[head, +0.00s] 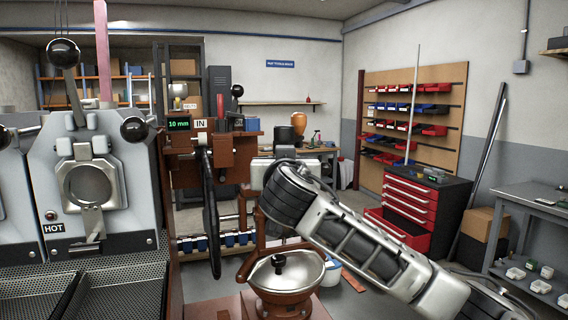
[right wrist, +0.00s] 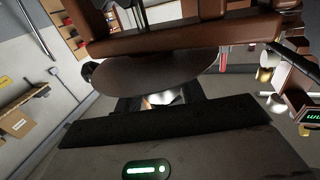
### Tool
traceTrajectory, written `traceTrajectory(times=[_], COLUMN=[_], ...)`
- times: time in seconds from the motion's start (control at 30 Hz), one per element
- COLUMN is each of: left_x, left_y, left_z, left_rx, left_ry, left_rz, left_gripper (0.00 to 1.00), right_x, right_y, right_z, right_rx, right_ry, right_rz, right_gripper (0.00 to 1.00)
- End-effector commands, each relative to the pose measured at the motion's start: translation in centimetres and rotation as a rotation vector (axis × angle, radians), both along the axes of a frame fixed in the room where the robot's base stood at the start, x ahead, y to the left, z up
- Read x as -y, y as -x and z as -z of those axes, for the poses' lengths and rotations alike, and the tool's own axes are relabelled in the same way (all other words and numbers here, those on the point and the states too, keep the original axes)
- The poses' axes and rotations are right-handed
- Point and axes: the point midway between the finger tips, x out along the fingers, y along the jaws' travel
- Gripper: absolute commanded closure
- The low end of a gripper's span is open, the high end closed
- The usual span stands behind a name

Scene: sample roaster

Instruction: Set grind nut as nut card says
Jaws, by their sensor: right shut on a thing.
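A small dark display (head: 178,124) reads "10 mm" in green, and a white card (head: 201,124) beside it reads "IN". Both sit on a reddish-brown machine frame (head: 183,144). A black wheel (head: 211,225) stands nearly edge-on below them. My right gripper (head: 246,180) is beside that frame, its fingers mostly hidden by my arm. In the right wrist view its black jaw edge (right wrist: 165,122) lies in front of a dark round disc (right wrist: 155,76), with a shiny metal part (right wrist: 165,97) between. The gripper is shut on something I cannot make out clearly. I cannot single out the grind nut. My left gripper is out of view.
A grey roaster (head: 118,184) marked "HOT" fills the left. A red drawer cabinet (head: 412,205) and a grey bench (head: 531,199) stand at the right.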

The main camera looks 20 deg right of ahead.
Motion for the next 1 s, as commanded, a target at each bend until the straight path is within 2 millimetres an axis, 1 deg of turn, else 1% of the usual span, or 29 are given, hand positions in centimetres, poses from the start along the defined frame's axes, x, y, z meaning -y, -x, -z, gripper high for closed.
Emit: traceTrajectory(times=[0.27, 0.8, 1.0], left_x=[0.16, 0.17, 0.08], left_y=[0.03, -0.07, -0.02], left_z=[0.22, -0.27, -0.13], left_rx=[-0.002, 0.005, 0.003], left_ry=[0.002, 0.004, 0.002], left_rz=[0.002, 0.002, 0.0], left_gripper=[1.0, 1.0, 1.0], right_x=[0.17, 0.27, 0.21], right_y=[0.03, -0.02, -0.01], right_z=[0.15, -0.01, -0.1], right_rx=[-0.001, 0.001, 0.003], right_ry=[-0.002, 0.0, 0.001], right_rz=[-0.102, -0.547, -0.669], right_gripper=[0.83, 0.83, 0.83])
